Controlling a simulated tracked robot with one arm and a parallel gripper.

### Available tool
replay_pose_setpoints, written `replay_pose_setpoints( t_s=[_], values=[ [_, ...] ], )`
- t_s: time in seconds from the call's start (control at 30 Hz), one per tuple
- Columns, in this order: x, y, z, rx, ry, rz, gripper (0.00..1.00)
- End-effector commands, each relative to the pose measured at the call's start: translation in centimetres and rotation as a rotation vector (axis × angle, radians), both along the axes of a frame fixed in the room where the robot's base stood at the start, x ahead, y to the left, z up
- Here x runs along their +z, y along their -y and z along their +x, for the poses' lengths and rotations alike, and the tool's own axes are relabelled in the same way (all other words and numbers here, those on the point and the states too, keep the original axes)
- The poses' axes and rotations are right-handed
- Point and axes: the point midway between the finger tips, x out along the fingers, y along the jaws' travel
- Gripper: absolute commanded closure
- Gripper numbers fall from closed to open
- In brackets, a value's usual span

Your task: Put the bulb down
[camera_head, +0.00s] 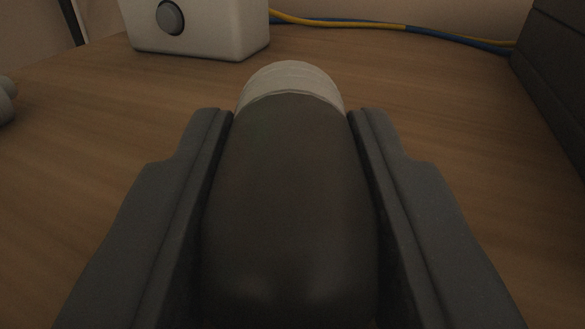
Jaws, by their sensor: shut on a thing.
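The bulb (290,200) has a dark, smooth body and a pale, ridged end that points away from me. It lies lengthwise between the two grey fingers of my gripper (291,118), in the middle of the view. The fingers press on its left and right sides. Its near end runs toward the bottom edge of the picture. The wooden surface (470,180) is below and beyond it. I cannot tell whether the bulb touches this surface.
A white box with a round grey knob (200,28) stands at the back left. Yellow and blue cables (400,27) run along the back. A dark panelled object (555,75) stands at the right edge. A grey rounded thing (6,100) shows at the left edge. Wood on both sides is clear.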

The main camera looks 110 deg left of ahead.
Motion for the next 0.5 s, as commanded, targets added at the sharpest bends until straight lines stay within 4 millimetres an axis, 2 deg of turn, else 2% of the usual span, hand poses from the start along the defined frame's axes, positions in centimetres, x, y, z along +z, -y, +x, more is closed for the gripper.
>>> replay_pose_setpoints(
  t_s=[0.33,0.37,0.4,0.43,0.5],
  values=[
    [-1.4,0.0,-0.2,0.001,0.001,-0.009,1.0],
    [-1.4,0.0,-0.2,0.001,0.001,-0.01,0.68],
    [-1.5,0.1,-0.3,0.001,0.002,-0.011,0.57],
    [-1.6,0.1,-0.3,0.001,0.001,-0.012,0.49],
    [-1.7,0.1,-0.3,0.001,0.0,-0.014,0.49]
  ],
)
